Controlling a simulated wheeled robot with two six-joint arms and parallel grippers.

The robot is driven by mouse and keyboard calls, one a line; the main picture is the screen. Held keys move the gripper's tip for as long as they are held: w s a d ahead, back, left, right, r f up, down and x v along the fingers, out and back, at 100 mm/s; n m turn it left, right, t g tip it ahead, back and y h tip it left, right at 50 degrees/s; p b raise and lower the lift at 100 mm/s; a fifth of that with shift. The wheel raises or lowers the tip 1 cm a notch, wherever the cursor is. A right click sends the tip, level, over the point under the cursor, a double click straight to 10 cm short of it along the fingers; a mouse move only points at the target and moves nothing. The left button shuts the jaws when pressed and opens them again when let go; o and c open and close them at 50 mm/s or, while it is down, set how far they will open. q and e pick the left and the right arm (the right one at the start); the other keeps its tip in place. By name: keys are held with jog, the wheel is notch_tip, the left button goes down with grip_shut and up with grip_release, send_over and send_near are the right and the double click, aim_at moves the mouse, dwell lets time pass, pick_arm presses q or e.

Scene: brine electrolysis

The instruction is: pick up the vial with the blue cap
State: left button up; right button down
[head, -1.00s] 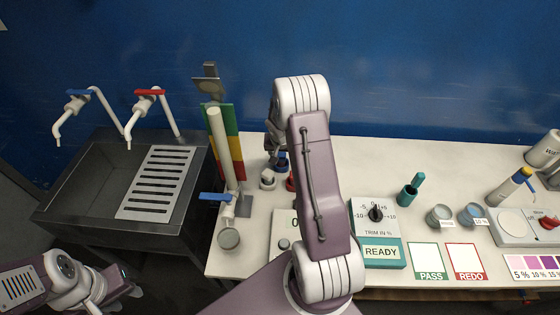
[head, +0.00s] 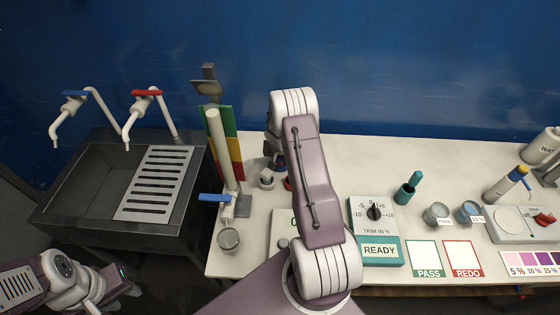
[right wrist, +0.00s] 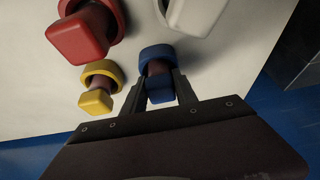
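The vial with the blue cap (right wrist: 160,90) stands in a blue ring holder (right wrist: 157,52) in the right wrist view. My right gripper (right wrist: 160,85) has one finger on each side of it, open by the look of it; contact is hard to judge. In the head view my right arm hides this vial, and the gripper (head: 278,160) is mostly covered. My left gripper (head: 128,285) is at the lower left, off the table, its fingers too small to read.
Close by are vials with red (right wrist: 75,40), yellow (right wrist: 95,102) and white (right wrist: 195,14) caps in the wrist view. In the head view a tall stand (head: 222,150) with a blue-handled valve is left of the gripper. A sink (head: 95,175) lies further left.

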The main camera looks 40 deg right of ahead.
jog(key=shift+w, duration=0.1)
jog(key=shift+r, duration=0.35)
jog(key=r, duration=0.2)
jog(key=r+p, duration=0.1)
jog(key=r, duration=0.1)
jog(key=shift+s+d, duration=0.25)
jog(key=shift+s, duration=0.1)
jog(key=s+d+r+p, duration=0.2)
jog(key=s+d+r, duration=0.4)
jog(key=s, duration=0.3)
